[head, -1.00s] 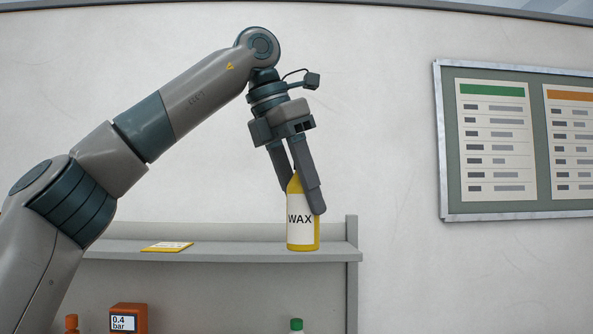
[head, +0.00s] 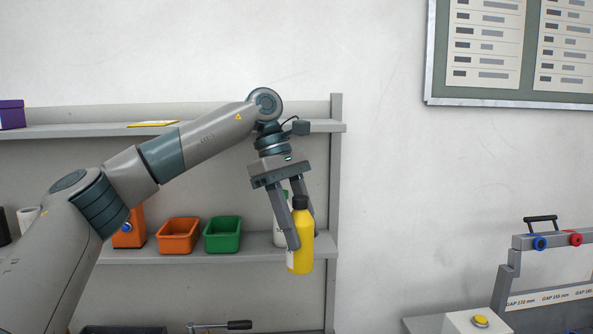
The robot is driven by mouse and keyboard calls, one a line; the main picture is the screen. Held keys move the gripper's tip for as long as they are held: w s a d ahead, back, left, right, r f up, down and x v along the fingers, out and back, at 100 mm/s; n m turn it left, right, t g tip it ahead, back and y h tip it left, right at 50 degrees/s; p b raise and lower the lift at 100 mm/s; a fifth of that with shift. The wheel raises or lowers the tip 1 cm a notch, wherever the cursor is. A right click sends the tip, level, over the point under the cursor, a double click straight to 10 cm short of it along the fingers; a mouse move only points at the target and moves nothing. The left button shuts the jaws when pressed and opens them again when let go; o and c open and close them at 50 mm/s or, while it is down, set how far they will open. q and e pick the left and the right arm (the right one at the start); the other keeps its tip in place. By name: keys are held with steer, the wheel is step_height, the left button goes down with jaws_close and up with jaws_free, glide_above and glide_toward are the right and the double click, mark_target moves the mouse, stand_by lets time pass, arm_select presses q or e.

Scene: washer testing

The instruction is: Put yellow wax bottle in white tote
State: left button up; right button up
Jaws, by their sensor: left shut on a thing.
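The yellow wax bottle (head: 301,240) has a black cap and is held upright in my left gripper (head: 295,238). The gripper points down and its fingers are shut on the bottle's sides. The bottle hangs in front of the shelf unit, and its label is mostly turned out of sight to the left. My right gripper is not in view. No white tote shows in this view.
A green bin (head: 222,236) and an orange bin (head: 178,237) stand on the middle shelf (head: 200,258), left of the bottle. A white bottle (head: 281,215) stands behind the gripper. A fixture with blue and red knobs (head: 556,240) is at the right. The wall between is clear.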

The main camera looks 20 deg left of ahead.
arm_select(q)
steer(key=s+f+m+g+y+b, duration=0.1)
steer(key=s+f+m, duration=0.2)
steer(key=f, duration=0.7)
steer(key=s+f+m+g+y+b, duration=0.1)
steer(key=s+f+m+y, duration=0.1)
steer(key=f+m, duration=0.5)
steer(key=s+d+f+m+g+y+b, duration=0.1)
steer(key=s+f+m, duration=0.3)
steer(key=f, duration=0.9)
steer(key=shift+s+f+m+b, duration=0.15)
steer(key=shift+f+m+b, duration=0.25)
steer(key=shift+m, duration=0.2)
